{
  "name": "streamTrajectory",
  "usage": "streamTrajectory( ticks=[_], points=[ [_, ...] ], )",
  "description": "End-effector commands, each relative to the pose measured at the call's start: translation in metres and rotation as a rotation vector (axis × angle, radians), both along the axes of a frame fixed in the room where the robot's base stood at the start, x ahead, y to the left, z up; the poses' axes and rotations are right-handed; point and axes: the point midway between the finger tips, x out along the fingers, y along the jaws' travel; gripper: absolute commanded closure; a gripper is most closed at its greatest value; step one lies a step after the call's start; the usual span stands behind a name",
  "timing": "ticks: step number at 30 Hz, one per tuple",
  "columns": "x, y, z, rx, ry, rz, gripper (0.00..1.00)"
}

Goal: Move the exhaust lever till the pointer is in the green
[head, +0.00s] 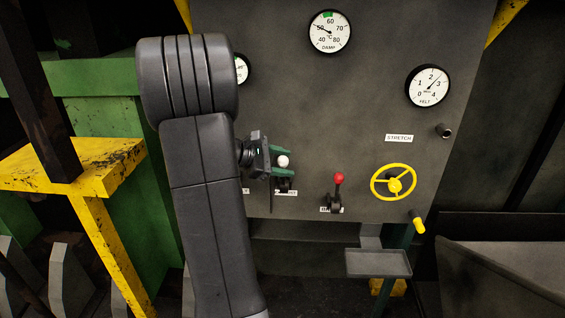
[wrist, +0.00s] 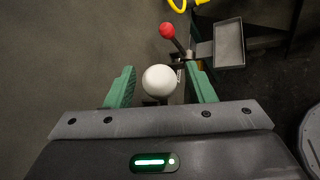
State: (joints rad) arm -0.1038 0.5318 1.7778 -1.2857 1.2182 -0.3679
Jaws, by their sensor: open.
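A lever with a white ball knob (head: 283,161) stands on the grey panel; its label is partly hidden and I cannot read it. My gripper (head: 291,163) is open, with one green finger on each side of this knob. In the wrist view the white knob (wrist: 159,80) sits between the open fingers, with a visible gap on the left and a smaller one on the right. The DAMP gauge (head: 330,32) has a green band at the top near 60; its pointer is near 50, left of the green.
A red-knobbed lever (head: 338,180) stands right of my gripper, then a yellow handwheel (head: 393,182). A FELT gauge (head: 428,87) is at upper right. Another gauge (head: 241,69) is partly hidden by my arm. A small grey tray (head: 378,263) juts out below.

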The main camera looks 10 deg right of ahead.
Motion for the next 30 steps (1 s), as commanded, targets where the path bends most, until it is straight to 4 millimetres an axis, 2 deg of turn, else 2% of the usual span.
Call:
streamTrajectory(
  ticks=[4,8,15,21,25,30],
  points=[
    [-0.001,0.007,0.003,-0.001,-0.003,0.001,0.51],
    [-0.004,0.026,0.011,0.0,-0.003,0.004,0.51],
    [-0.012,0.072,0.033,0.001,-0.005,0.006,0.51],
    [-0.019,0.104,0.048,0.001,-0.002,0.004,0.51],
    [-0.022,0.117,0.055,0.0,-0.001,0.003,0.51],
    [-0.023,0.122,0.059,0.001,0.0,0.0,0.51]
  ],
)
